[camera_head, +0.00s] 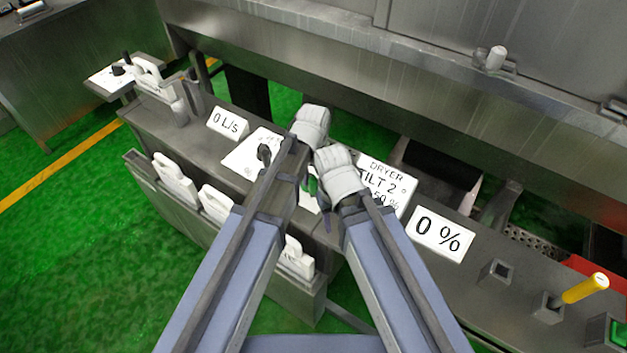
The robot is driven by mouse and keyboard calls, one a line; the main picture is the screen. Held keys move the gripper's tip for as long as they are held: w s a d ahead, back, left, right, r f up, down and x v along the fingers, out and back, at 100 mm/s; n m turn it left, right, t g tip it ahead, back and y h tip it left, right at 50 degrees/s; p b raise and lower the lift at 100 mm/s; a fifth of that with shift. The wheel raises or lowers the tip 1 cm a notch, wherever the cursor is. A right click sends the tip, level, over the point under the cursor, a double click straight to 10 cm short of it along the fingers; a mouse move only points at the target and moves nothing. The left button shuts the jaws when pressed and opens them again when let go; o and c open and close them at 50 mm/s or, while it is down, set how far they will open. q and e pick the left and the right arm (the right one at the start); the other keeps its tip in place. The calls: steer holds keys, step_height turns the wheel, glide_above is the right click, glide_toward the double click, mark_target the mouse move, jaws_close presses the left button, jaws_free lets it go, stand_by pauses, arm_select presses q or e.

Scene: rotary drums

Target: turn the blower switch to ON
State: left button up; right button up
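No label reading blower can be made out, so I cannot tell for sure which control is the blower switch. A black knob (264,154) sits on a white plate (243,160) on the grey console, just left of my arms. My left gripper (311,124) is over the middle of the console, right of that knob and apart from it in the picture. My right gripper (340,174) is just below and right of it, in front of the DRYER TILT sign (386,184). The fingers of both are too hidden to read. A small green patch shows between the arms.
The console (470,275) carries a 0 L/s sign (228,123), a 0 % sign (440,233) and a yellow handle (585,288) at the right. White rounded pieces (175,180) line its near side. A large grey metal machine (420,75) stands behind. Green floor is open at left.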

arm_select(q)
jaws_close()
stand_by(1.0)
